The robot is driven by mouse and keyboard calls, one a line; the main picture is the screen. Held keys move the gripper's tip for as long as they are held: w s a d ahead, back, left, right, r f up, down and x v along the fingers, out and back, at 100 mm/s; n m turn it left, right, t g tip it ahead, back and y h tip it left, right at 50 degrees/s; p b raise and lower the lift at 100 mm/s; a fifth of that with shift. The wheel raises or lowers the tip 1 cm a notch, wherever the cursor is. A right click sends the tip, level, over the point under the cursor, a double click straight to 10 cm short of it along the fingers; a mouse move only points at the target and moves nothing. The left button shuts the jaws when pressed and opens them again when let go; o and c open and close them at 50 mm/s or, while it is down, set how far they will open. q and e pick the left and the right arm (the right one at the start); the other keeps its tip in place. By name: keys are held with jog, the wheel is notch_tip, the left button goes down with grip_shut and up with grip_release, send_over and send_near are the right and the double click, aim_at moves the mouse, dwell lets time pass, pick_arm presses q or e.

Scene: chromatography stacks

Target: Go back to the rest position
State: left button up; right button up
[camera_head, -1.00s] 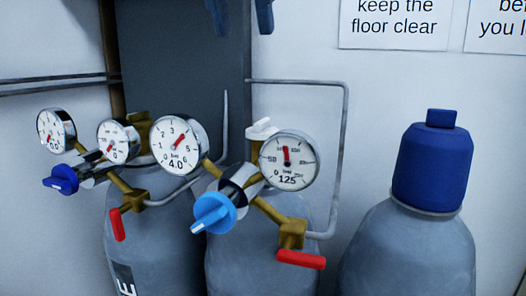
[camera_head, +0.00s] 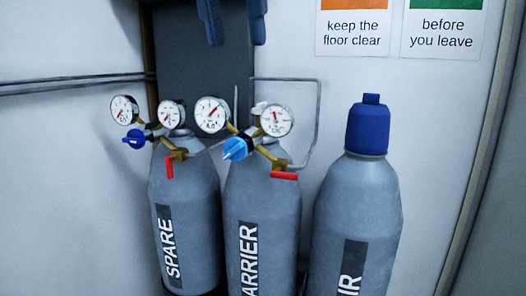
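My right gripper (camera_head: 236,27) shows at the top edge, its two dark blue fingers apart with nothing between them. It is above the gauges and touches none of them. My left gripper is out of view. The SPARE cylinder (camera_head: 185,215) and the cylinder reading "ARRIER" (camera_head: 262,215) stand upright with regulators on top. The spare's regulator has a dark blue knob (camera_head: 133,137) and a red lever hanging down (camera_head: 170,167). The other has a light blue knob (camera_head: 235,149) and a red lever lying level (camera_head: 284,175).
A third cylinder (camera_head: 355,210), lettered "IR", wears a blue cap (camera_head: 367,128) at the right. Grey pipes run along the wall. A dark grey panel (camera_head: 190,65) stands behind the gauges. Signs (camera_head: 352,35) hang at upper right. The wall right of the cylinders is clear.

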jog(key=w+a+f+n+g+y, duration=0.4)
jog(key=a+f, duration=0.4)
jog(key=f, duration=0.5)
jog(key=s+a+f+n+g+y, duration=0.2)
jog(key=s+a+f+g+y, duration=0.2)
jog(key=a+f+g+y, duration=0.6)
jog(key=w+d+f+m+t+y, duration=0.6)
jog(key=w+d+m+t+y, duration=0.25)
jog(key=m+t+y, duration=0.5)
jog(key=w+d+f+m+t+h, duration=0.1)
jog(key=d+f+m+t+h, duration=0.55)
jog(key=f+m, duration=0.25)
jog(key=w+d+f+m+t+h, duration=0.2)
jog(key=d+f+m+t+h, duration=0.3)
jog(key=f+m+t+h, duration=0.4)
jog(key=s+d+f+m+g+h, duration=0.1)
jog(key=s+d+f+g+h, duration=0.1)
jog(key=s+d+f, duration=0.3)
jog(key=s+d+f+m+g+h, duration=0.2)
jog(key=s+d+f, duration=0.4)
jog(key=f, duration=0.6)
jog(key=s+d+f+m+g+h, duration=0.1)
jog(key=s+d+f+g+h, duration=0.3)
jog(key=s+f, duration=0.4)
jog(key=shift+s+d+f+g, duration=0.35)
jog(key=shift+s+d+g, duration=0.25)
jog(key=shift+s+d, duration=0.2)
jog(key=shift+a, duration=0.1)
